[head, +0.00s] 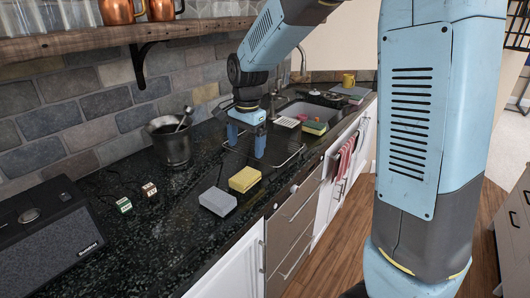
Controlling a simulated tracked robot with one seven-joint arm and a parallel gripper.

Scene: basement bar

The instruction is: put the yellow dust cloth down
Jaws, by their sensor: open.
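The yellow dust cloth (244,179) appears to be the folded yellow block lying on the dark counter (150,235), near its front edge. Its underside looks dark. My gripper (246,151) points down over the counter, behind the cloth in the picture. Its blue fingers are spread apart, with nothing visible between them. The cloth is clear of the fingers.
A grey block (217,201) lies beside the cloth. A wire rack (291,157) lies by my gripper. A dark metal bucket (171,142), two small boxes and a speaker (45,240) stand left. Sponges (314,128) sit near the sink (308,115). A shelf (120,35) overhangs the counter.

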